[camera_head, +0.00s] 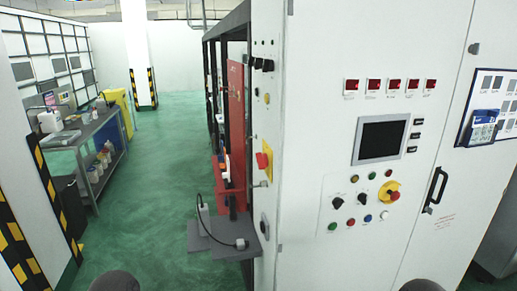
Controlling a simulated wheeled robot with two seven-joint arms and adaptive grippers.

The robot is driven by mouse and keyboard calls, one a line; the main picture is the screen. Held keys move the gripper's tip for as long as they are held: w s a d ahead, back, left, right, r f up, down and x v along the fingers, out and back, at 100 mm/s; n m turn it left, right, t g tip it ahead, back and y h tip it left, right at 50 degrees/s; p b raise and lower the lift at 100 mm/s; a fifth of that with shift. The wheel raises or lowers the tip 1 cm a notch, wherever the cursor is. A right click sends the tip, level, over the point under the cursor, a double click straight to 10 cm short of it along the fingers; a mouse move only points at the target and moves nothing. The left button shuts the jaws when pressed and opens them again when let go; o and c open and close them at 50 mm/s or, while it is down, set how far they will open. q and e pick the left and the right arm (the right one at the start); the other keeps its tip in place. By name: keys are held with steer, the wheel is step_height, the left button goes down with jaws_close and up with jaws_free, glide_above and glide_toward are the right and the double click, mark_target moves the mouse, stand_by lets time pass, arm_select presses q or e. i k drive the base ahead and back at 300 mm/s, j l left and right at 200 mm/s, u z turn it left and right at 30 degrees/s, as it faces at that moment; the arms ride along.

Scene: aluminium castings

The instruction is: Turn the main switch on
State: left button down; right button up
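A white control cabinet (330,140) fills the right half of the head view. On its narrow left side is a red handle on a yellow plate (264,160), which looks like the main switch. Its exact setting is too small to read. On the front panel, a red knob on a yellow round plate (389,192) sits below a dark screen (381,139). Neither of my grippers is in view. Only two dark rounded shapes, likely parts of my arms, show at the bottom edge, apart from the cabinet.
A small grey shelf (215,246) with a cabled device juts out left of the cabinet. A black door handle (435,188) is at the right. A grey workbench (90,128) with containers stands at the left. Green floor (150,200) between is clear.

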mark_target(262, 159)
steer(key=i+j+z, duration=0.1)
steer(key=i, duration=0.35)
steer(key=i+j, duration=0.25)
steer(key=i, duration=0.15)
steer(key=i+j+z, duration=0.15)
steer(key=j+z, duration=0.15)
steer(key=j, duration=0.45)
steer(key=j+z, duration=0.3)
steer(key=j, duration=0.45)
steer(key=i, duration=0.05)
